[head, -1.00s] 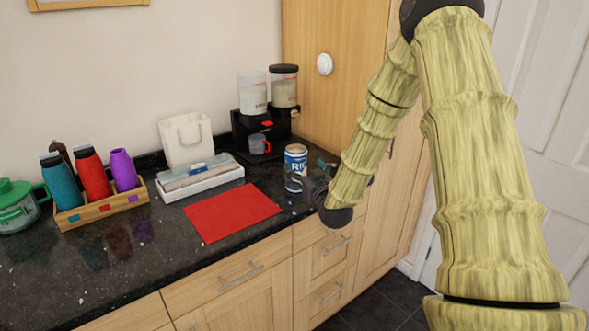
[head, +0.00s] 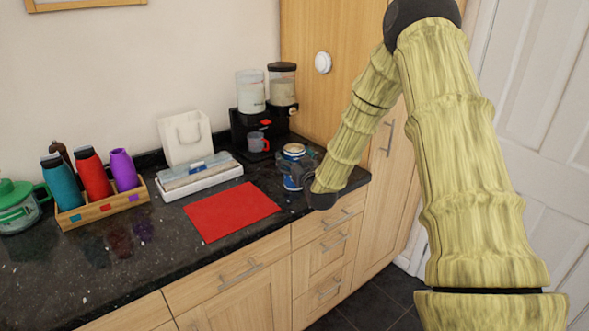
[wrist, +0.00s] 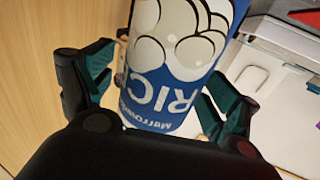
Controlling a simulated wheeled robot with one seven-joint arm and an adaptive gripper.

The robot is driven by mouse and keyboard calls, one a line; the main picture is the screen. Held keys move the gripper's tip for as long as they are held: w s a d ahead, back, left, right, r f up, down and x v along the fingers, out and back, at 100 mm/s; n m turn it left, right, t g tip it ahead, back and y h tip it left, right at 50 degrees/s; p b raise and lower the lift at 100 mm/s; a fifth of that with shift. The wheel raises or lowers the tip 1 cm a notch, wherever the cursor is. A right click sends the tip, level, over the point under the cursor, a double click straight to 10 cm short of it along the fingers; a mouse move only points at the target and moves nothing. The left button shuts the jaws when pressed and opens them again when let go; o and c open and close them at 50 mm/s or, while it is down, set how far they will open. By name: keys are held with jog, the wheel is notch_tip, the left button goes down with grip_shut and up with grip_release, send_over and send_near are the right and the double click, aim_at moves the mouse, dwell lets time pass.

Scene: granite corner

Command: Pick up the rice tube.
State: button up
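The rice tube (head: 292,181) is a blue and white can with a pale top, upright on the dark counter near its right end. My gripper (head: 300,173) is around it from the right and hides part of it in the head view. In the wrist view the tube (wrist: 160,104) shows upside down with its "RIC" lettering, between my gripper's (wrist: 163,75) two teal-and-black fingers. The fingers are spread, with a narrow gap on the left. The right finger overlaps the tube's edge; contact there is unclear.
A red mat (head: 232,211) and a white tray with a packet (head: 200,182) lie left of the tube. A black dispenser machine (head: 240,128) with a grey mug (head: 258,143) stands behind. A wooden rack (head: 103,207) of bottles is further left. A tall cupboard (head: 335,62) rises behind.

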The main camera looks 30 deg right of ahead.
aim_at(295, 148)
jog(key=c, duration=1.3)
jog(key=shift+r, duration=0.15)
jog(key=shift+r+b, duration=0.65)
jog(key=shift+r, duration=1.05)
jog(key=r+b+v, duration=0.1)
jog(key=b+v, duration=0.2)
jog(key=v, duration=1.3)
jog(key=shift+a+r, duration=0.15)
jog(key=shift+a, duration=0.25)
